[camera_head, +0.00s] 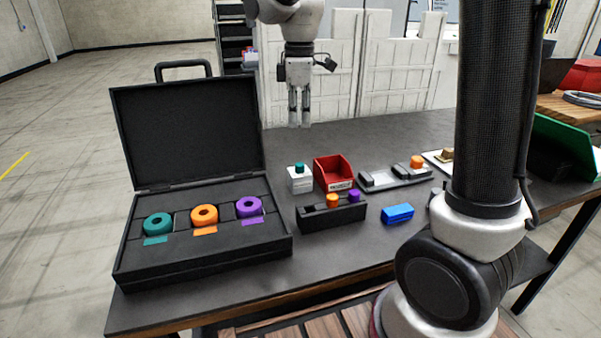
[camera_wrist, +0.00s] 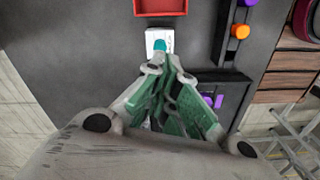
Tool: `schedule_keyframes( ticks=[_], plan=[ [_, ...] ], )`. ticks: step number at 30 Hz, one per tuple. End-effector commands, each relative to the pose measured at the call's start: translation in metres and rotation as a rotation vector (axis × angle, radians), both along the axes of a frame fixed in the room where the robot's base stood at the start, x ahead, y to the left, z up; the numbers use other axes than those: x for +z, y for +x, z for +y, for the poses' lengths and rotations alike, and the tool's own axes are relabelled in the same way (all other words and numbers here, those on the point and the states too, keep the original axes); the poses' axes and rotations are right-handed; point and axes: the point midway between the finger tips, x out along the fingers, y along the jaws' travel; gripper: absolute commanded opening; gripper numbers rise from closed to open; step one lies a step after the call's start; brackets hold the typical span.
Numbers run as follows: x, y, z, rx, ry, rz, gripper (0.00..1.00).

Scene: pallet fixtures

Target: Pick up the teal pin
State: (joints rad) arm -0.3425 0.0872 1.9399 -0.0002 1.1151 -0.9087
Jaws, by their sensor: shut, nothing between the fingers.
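The teal pin (camera_head: 299,167) stands upright in a small white block (camera_head: 301,184) on the dark table, just left of the red bin. My gripper (camera_head: 299,125) hangs above the table, pointing down, shut and empty. In the head view it appears above the pin with a clear gap. In the wrist view the teal pin (camera_wrist: 160,45) shows just beyond my fingertips (camera_wrist: 172,62), and the white block (camera_wrist: 151,34) surrounds it. The fingers cover part of the view below the pin.
A red bin (camera_head: 335,166) stands right beside the white block. A black holder (camera_head: 322,219) with orange and purple pins is in front. The open black case (camera_head: 190,270) with teal, orange and purple rings is at left. A blue block (camera_head: 398,213) lies at right.

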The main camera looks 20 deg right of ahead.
Motion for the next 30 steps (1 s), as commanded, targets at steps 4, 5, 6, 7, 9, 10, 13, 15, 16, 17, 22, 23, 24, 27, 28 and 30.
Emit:
schedule_keyframes(
  ticks=[4,5,6,7,9,10,13,15,16,17,22,23,24,27,28,30],
  plan=[
    [-0.001,0.0,0.0,0.001,-0.001,0.003,0.09],
    [-0.006,-0.002,0.0,0.002,-0.005,0.014,0.15],
    [-0.017,-0.005,0.0,0.034,-0.01,0.03,0.22],
    [-0.02,-0.005,0.0,0.074,-0.009,0.028,0.27],
    [-0.03,-0.006,0.0,0.205,-0.008,0.031,0.4],
    [-0.033,-0.005,0.001,0.268,-0.006,0.027,0.46],
    [-0.04,-0.004,0.001,0.456,-0.002,0.016,0.47],
    [-0.041,-0.002,0.002,0.549,0.0,0.006,0.47],
    [-0.041,-0.002,0.002,0.576,0.0,0.002,0.47],
    [-0.043,-0.001,0.002,0.597,0.0,0.0,0.47],
    [-0.061,-0.001,0.002,0.619,0.0,0.002,0.47],
    [-0.065,-0.001,0.002,0.619,0.0,0.002,0.47],
    [-0.07,-0.001,0.002,0.619,0.0,0.002,0.47],
    [-0.085,-0.002,0.003,0.618,0.0,0.003,0.47],
    [-0.09,-0.002,0.003,0.618,0.0,0.003,0.47],
    [-0.102,-0.002,0.003,0.617,0.001,0.004,0.47]
  ],
)
